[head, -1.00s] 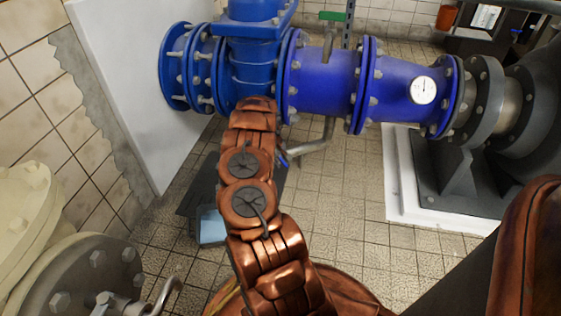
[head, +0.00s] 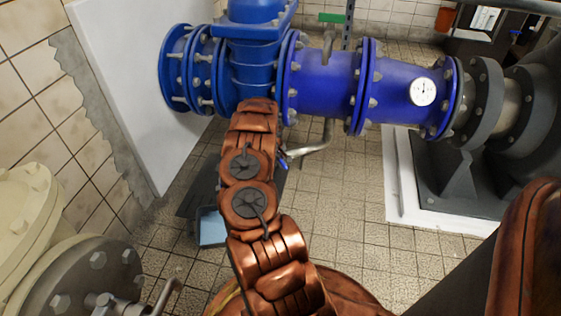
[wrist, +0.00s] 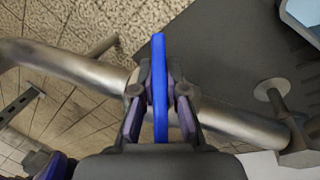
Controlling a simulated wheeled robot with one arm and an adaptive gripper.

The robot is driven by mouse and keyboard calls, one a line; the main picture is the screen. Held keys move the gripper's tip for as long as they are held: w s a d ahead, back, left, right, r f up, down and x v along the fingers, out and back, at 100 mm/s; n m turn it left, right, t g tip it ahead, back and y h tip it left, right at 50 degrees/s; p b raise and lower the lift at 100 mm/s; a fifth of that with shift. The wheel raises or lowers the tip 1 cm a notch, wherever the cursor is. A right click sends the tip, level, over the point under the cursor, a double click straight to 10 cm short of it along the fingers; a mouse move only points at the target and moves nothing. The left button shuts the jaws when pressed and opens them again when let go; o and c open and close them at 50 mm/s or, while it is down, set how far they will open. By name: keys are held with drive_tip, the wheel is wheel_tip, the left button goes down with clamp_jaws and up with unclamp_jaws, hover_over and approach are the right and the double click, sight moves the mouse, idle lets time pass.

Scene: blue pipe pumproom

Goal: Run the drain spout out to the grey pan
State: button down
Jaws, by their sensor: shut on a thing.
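The drain spout (head: 314,147) is a bare metal pipe below the blue pipework, bent upward at its right end in the head view. It runs across the wrist view (wrist: 90,72) behind my fingers. A flat blue handle (wrist: 159,85) stands out from it. My gripper (wrist: 159,105) is shut on this handle, one finger on each side. In the head view my arm hides the gripper and part of the spout. The pan (head: 211,227) stands on the floor left of my arm, grey-sided with a pale blue inside. Its corner shows in the wrist view (wrist: 303,14).
A dark flat sheet (head: 196,192) lies on the tiled floor beside the pan. Blue flanged pipe (head: 320,78) with a gauge runs above the spout. A white panel (head: 135,80) stands at left, cream flanges (head: 22,215) at near left.

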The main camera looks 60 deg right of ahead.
sight(279, 157)
drive_tip(key=m+y, duration=0.1)
drive_tip(key=m+t+y, duration=0.1)
drive_tip(key=shift+w+a+m, duration=0.15)
drive_tip(key=shift+w+m, duration=0.2)
drive_tip(key=shift+m, duration=0.05)
drive_tip(key=shift+w+t, duration=0.1)
drive_tip(key=shift+t, duration=0.2)
drive_tip(key=shift+r, duration=0.1)
drive_tip(key=c, duration=1.3)
unclamp_jaws()
drive_tip(key=shift+c, duration=0.2)
drive_tip(key=shift+o, duration=0.7)
drive_tip(key=shift+a+y, duration=0.1)
drive_tip(key=shift+y, duration=0.2)
drive_tip(key=shift+s+r, duration=0.15)
drive_tip(key=shift+r, duration=1.7)
drive_tip(key=shift+s+r, duration=0.15)
drive_tip(key=shift+r, duration=1.65)
